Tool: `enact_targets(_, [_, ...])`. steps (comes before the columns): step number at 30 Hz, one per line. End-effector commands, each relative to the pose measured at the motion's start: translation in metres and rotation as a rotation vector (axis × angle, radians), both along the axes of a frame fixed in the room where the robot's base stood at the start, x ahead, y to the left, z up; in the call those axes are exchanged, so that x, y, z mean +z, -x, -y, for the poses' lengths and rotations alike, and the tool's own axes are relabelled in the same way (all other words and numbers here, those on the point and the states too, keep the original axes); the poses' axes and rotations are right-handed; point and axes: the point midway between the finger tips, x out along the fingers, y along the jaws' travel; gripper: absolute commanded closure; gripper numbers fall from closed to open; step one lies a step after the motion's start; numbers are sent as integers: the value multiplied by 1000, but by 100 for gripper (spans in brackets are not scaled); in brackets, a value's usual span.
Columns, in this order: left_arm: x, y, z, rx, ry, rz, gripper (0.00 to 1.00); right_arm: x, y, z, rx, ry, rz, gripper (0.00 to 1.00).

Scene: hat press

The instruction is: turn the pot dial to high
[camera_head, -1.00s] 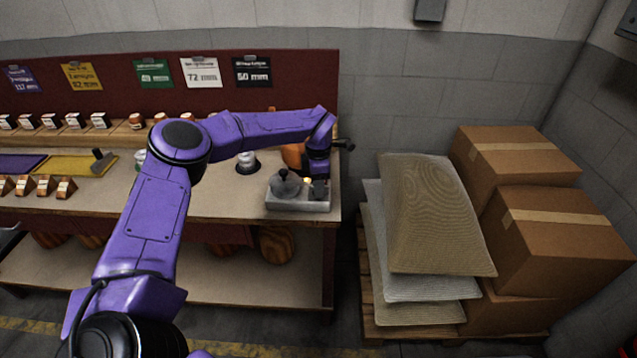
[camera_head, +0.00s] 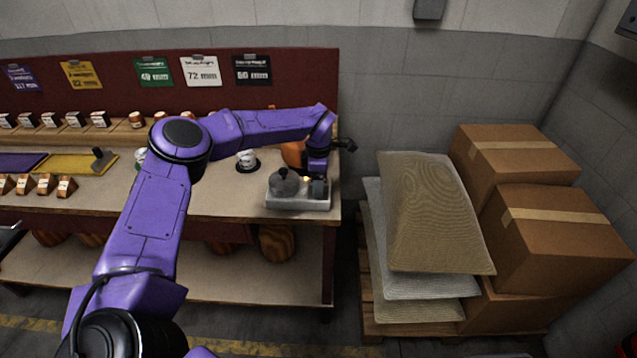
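A small grey pot (camera_head: 283,184) sits on the left part of a light grey base (camera_head: 297,203) at the right end of the workbench. My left arm reaches across the bench, and its wrist is above the right part of that base. My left gripper (camera_head: 318,188) points down beside the pot, at the right side of the base. Its fingers are small and dark here, so I cannot tell whether they are open or shut. The dial cannot be made out; the gripper covers that part of the base. A small orange spot shows between pot and gripper. My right gripper is out of view.
The workbench (camera_head: 215,203) carries a yellow mat (camera_head: 70,165), several small blocks and a white cup (camera_head: 246,158). An orange-brown rounded object (camera_head: 292,153) stands behind the pot. Stacked sacks (camera_head: 430,215) and cardboard boxes (camera_head: 560,235) stand right of the bench, across a narrow gap.

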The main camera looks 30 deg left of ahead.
Motion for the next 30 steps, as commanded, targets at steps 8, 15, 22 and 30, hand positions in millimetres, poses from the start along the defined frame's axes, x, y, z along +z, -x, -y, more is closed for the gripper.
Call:
enact_targets(8, [-1, 2, -1, 3, -1, -5, 38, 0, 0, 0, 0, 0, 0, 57])
enact_targets(15, [34, 0, 0, 3, 1, -1, 38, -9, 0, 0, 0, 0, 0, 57])
enact_targets(22, [86, 0, 0, 1, -2, -1, 38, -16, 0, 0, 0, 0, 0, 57])
enact_targets(30, [104, 0, 0, 1, -1, -5, 38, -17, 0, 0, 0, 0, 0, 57])
